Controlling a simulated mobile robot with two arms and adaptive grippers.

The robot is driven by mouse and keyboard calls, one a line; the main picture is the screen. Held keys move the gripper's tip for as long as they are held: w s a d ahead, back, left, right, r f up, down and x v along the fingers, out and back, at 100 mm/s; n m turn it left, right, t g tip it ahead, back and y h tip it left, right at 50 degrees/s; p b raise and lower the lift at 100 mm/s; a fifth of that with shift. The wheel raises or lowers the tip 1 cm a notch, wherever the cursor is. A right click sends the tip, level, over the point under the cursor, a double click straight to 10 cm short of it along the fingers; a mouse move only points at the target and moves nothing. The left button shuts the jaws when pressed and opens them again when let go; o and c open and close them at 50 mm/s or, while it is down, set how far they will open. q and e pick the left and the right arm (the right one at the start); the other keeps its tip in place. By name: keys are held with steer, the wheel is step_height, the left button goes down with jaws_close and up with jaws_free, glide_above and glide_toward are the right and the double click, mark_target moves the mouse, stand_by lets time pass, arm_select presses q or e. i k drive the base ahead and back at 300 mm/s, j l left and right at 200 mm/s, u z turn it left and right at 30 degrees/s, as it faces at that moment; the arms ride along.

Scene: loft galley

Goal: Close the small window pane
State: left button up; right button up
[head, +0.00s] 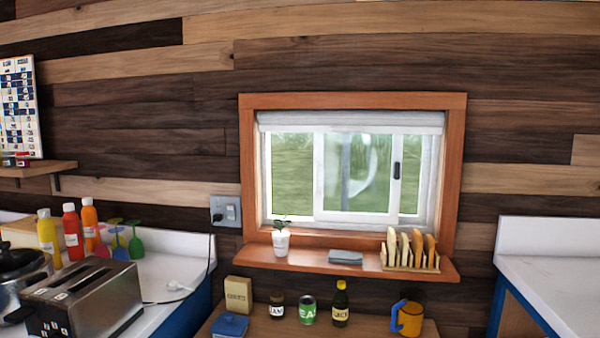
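The small window (452,190) sits in an orange-brown wooden frame on the plank wall. Its white-framed sliding pane (345,217) stands near the middle of the opening. A dark upright handle (397,170) is on the pane's right stile. A narrow strip of greenery shows between that stile and the white jamb at the right, so the pane's right edge stands apart from the jamb. A wider strip of greenery shows left of the pane; I cannot tell whether glass covers it. Neither of my grippers is in view.
The sill (310,262) holds a potted plant (281,243), a folded grey cloth (345,257) and a wooden toast rack (410,262). A toaster (90,300) is at left.

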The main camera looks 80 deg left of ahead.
mark_target(320, 215)
steer(key=u, duration=2.25)
steer(key=i, duration=0.1)
